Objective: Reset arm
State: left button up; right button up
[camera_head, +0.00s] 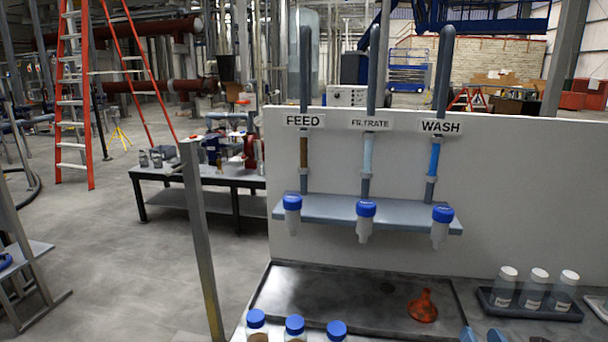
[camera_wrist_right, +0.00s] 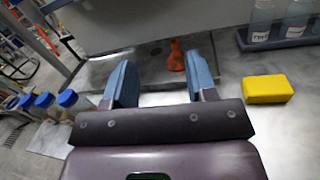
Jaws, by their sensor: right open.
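My right gripper (camera_head: 482,335) shows only as two blue fingertips at the bottom edge of the head view. In the right wrist view its two blue fingers (camera_wrist_right: 161,78) stand wide apart with nothing between them. They point towards the dark tray (camera_head: 312,305) and an orange funnel (camera_head: 423,306), which also shows in the wrist view (camera_wrist_right: 176,56). The funnel lies in the tray, apart from the fingers. My left gripper is in neither view.
A white panel (camera_head: 530,200) carries the FEED, FILTRATE and WASH pipes above a grey shelf (camera_head: 330,208) with blue-topped nozzles. Blue-capped bottles (camera_head: 295,326) stand at the front. A rack (camera_head: 520,305) holds white-capped bottles. A yellow block (camera_wrist_right: 267,89) lies right of the gripper.

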pick_arm(q)
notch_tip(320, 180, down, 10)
jog(key=b, duration=1)
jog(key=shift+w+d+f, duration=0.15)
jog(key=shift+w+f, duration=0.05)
pick_arm(e)
jog(key=s+a+f+m+g, duration=0.2)
jog(key=s+f+m, duration=0.4)
jog(key=f+m, duration=0.4)
jog(key=s+a+f+m+g+y, duration=0.1)
jog(key=s+a+f+m, duration=0.3)
jog(key=f+m, duration=0.6)
jog(key=s+a+f+m+g, duration=0.3)
jog(key=s+f+m+g, duration=0.1)
jog(key=s+f+m, duration=0.4)
notch_tip(320, 180, down, 2)
jog(key=m, duration=0.4)
jog(key=shift+y, duration=0.4)
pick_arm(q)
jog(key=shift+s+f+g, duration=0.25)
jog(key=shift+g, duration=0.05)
